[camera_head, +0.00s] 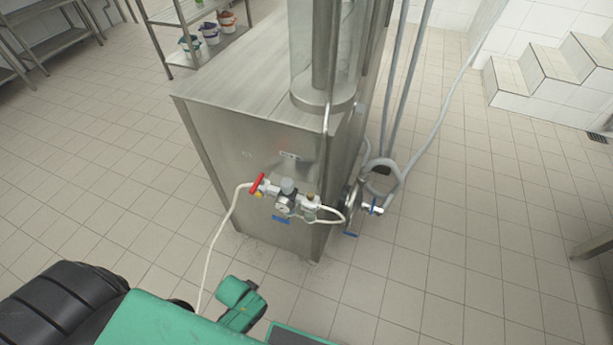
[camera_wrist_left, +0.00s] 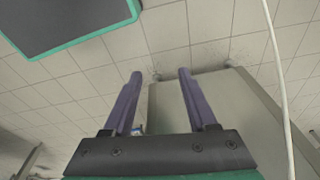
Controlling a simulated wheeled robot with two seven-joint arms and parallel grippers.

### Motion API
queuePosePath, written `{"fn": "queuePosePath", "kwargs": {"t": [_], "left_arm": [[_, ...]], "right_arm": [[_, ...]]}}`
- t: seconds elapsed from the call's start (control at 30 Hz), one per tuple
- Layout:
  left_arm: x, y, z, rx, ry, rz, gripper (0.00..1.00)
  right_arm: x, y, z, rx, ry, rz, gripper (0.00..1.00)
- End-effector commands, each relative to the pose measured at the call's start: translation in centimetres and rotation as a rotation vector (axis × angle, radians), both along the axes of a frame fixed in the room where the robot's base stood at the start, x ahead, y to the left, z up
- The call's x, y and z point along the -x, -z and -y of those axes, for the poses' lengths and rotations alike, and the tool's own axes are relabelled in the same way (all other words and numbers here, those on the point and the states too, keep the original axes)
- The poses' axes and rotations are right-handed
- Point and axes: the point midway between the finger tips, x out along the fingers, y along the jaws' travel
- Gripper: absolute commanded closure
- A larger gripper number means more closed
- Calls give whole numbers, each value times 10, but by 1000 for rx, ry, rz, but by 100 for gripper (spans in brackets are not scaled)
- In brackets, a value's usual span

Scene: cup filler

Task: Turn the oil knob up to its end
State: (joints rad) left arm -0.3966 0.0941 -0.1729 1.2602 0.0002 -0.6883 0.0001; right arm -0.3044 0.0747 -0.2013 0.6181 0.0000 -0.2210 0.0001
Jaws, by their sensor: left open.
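In the head view, a row of air fittings (camera_head: 284,203) is on the front of a steel cabinet (camera_head: 215,135). It has a red-handled valve (camera_head: 257,184), a grey round knob (camera_head: 287,184) above a gauge, and a unit with a small brass-coloured top (camera_head: 310,198) at the right. No readable label shows which is the oil knob. In the left wrist view, my left gripper (camera_wrist_left: 160,75) has its two purple fingers apart with nothing between them. The cabinet (camera_wrist_left: 230,105) lies behind them. The fingers are not seen at the fittings. My right gripper is not in view.
A pale hose (camera_head: 213,248) runs down from the red valve; a pale hose (camera_wrist_left: 275,60) also crosses the left wrist view. Blue-handled valves (camera_head: 374,207) and grey hoses (camera_head: 402,80) are right of the cabinet. A shelf (camera_head: 220,45) with buckets stands behind. Tiled floor is open at the left.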

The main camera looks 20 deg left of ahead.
Motion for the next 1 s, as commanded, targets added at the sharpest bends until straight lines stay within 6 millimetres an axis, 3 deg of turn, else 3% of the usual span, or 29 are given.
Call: {"fn": "queuePosePath", "kwargs": {"t": [0.27, 0.53, 0.7, 1.0], "left_arm": [[-50, -82, 8, 10, -19, 45, 42], [-96, -199, 26, 70, -92, 97, 42], [-133, -292, 69, 220, -251, 96, 42], [-182, -358, 135, 344, -627, -81, 42]], "right_arm": [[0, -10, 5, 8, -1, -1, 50], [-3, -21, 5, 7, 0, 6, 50], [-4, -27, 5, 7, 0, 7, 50], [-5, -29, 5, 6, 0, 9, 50]]}}
